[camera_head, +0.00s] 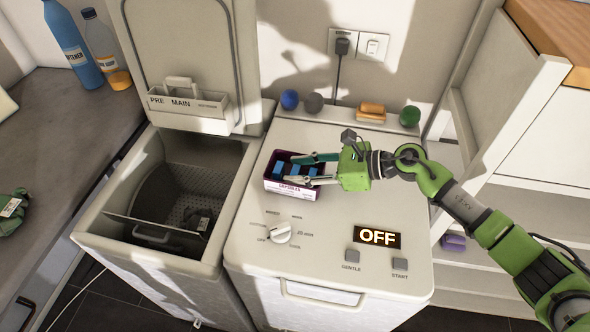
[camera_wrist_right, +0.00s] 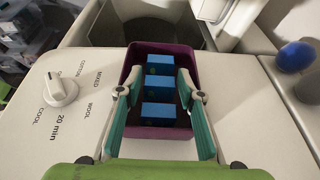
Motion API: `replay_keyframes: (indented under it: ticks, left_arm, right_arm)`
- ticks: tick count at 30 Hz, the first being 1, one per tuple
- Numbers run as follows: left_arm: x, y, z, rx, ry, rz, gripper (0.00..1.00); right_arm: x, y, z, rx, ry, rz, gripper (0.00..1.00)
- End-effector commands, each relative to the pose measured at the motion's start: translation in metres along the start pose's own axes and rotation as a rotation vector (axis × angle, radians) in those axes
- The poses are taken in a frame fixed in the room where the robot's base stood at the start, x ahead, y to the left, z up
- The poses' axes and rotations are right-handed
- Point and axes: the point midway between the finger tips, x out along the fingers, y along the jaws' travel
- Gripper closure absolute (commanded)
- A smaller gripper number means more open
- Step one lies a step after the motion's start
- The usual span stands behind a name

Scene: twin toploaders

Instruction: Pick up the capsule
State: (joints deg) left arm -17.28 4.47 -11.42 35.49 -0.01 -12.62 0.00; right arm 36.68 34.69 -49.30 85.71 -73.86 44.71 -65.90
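Several blue capsules lie in a purple and white capsule box (camera_head: 291,189) on top of the right machine. In the right wrist view three blue capsules show in a row, the nearest (camera_wrist_right: 158,115) closest to me, inside the dark purple box (camera_wrist_right: 190,58). My right gripper (camera_head: 300,169) is open over the near part of the box. In the wrist view its green-padded fingers (camera_wrist_right: 158,92) stand apart on either side of the capsules, with nothing held. Whether the fingertips are below the box rim is hard to tell. My left gripper is not in view.
The left machine's lid is up and its drum (camera_head: 190,190) is open, beside the box. A dial (camera_head: 280,234), an OFF display (camera_head: 377,237) and buttons lie in front. Balls and a yellow sponge (camera_head: 371,112) line the back edge. Bottles (camera_head: 75,45) stand far left.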

Motion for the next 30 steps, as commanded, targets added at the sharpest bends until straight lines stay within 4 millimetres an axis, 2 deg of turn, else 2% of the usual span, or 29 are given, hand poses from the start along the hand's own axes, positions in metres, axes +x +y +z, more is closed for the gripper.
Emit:
replay_keyframes:
  ticks: [8, 10, 23, 26, 30]
  left_arm:
    - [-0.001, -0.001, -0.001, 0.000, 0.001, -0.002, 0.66]
    - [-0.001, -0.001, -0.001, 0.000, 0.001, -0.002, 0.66]
    - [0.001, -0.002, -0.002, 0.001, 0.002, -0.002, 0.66]
    - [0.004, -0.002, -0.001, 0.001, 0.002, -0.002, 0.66]
    - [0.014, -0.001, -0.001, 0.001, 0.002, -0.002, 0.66]
  right_arm:
    - [0.004, 0.000, -0.001, 0.000, 0.001, 0.000, 0.65]
    - [0.004, 0.000, -0.001, 0.000, 0.001, 0.000, 0.83]
    - [0.003, 0.000, 0.002, -0.002, 0.000, 0.000, 0.83]
    - [0.001, 0.000, 0.007, -0.003, 0.000, 0.000, 0.83]
    - [-0.007, -0.001, 0.023, -0.009, 0.000, -0.001, 0.83]
